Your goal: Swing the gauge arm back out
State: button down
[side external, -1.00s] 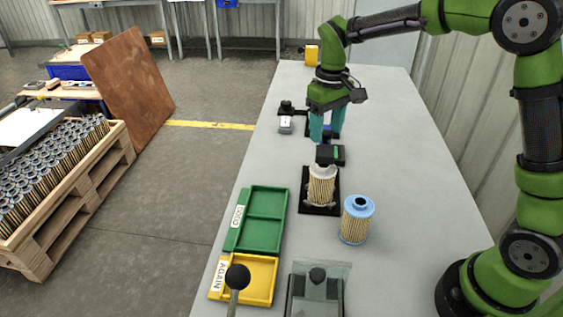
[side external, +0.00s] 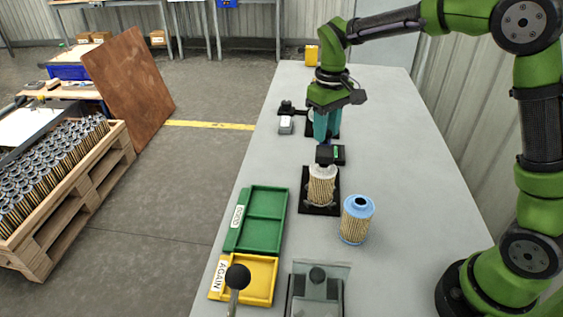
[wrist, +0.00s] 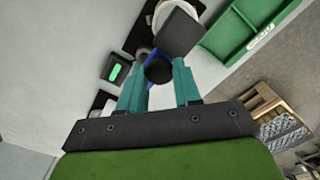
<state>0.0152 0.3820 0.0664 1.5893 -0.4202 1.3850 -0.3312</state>
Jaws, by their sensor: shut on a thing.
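The gauge arm's black square head (side external: 324,154) stands over the pale top of a pleated filter cartridge (side external: 321,187) on a black base plate (side external: 320,210). I cannot tell whether the head touches the cartridge. In the wrist view the head (wrist: 179,32) hides most of the cartridge top. A blue bar (wrist: 153,56) shows partly, beside a round black knob (wrist: 158,70). My gripper (side external: 327,136) has its teal fingers shut on this knob. The fingers (wrist: 159,70) also show on either side of it in the wrist view. The fingers hide the knob in the side view.
A small box with a green display (side external: 338,153) sits beside the head. A blue-capped cartridge (side external: 357,221) stands in front. Left are the green tray (side external: 232,232) and yellow tray (side external: 268,300). A black-balled lever (side external: 237,278) stands in front.

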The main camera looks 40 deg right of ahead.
jog(key=w+m, duration=0.8)
jog(key=m, duration=1)
jog(key=shift+w, duration=0.4)
jog(key=shift+d+r, duration=0.1)
jog(key=shift+r, duration=0.05)
dwell(0.3)
jog(key=c, duration=0.8)
grip_release()
notch_tip(320, 180, up, 12)
jog(key=shift+f, duration=0.1)
